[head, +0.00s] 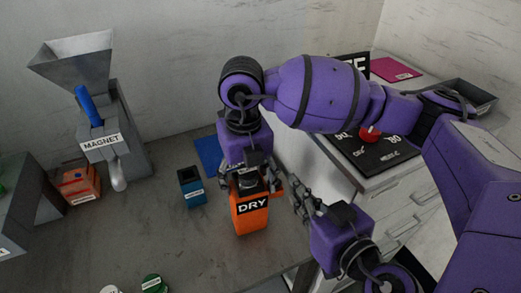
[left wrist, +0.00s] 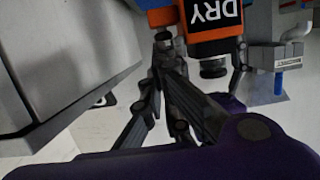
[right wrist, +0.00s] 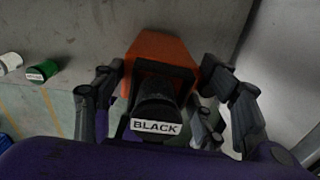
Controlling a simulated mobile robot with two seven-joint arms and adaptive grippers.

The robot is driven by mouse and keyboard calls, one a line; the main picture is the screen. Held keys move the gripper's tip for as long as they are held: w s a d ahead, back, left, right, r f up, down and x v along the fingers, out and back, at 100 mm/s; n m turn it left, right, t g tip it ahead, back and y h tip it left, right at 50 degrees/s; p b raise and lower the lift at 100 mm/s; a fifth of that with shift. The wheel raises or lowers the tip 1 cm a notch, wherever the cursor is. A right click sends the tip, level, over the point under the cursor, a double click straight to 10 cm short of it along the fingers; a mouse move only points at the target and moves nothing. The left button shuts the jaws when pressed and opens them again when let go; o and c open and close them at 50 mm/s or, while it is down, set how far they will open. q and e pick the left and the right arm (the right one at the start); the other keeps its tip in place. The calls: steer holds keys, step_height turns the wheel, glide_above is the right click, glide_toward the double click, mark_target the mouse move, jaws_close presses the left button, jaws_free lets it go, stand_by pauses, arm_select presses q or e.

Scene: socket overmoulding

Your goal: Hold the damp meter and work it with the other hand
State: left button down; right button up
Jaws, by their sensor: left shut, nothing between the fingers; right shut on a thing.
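The damp meter is an orange block (head: 249,218) with a white-on-black DRY label on its front. My right gripper (head: 249,186) comes down from above and is shut on its upper part. My left gripper (head: 297,190) is shut and empty, just right of the meter. In the left wrist view the meter (left wrist: 208,42) appears upside down close to the fingertips. I cannot tell whether the meter touches the table.
A blue labelled box (head: 192,190) stands just left of the meter. A grey MAGNET hopper machine (head: 115,150) and an orange block (head: 80,186) are further left. A green-capped piece (head: 153,284) lies at the front. A white drawer cabinet (head: 400,215) stands at right.

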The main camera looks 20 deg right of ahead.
arm_select(q)
steer(key=shift+r+v, duration=0.25)
steer(key=shift+v, duration=1.3)
arm_select(e)
steer(key=shift+s+f, duration=0.1)
steer(key=o, duration=1.2)
step_height(320, 180, up, 12)
steer(key=shift+r, duration=0.1)
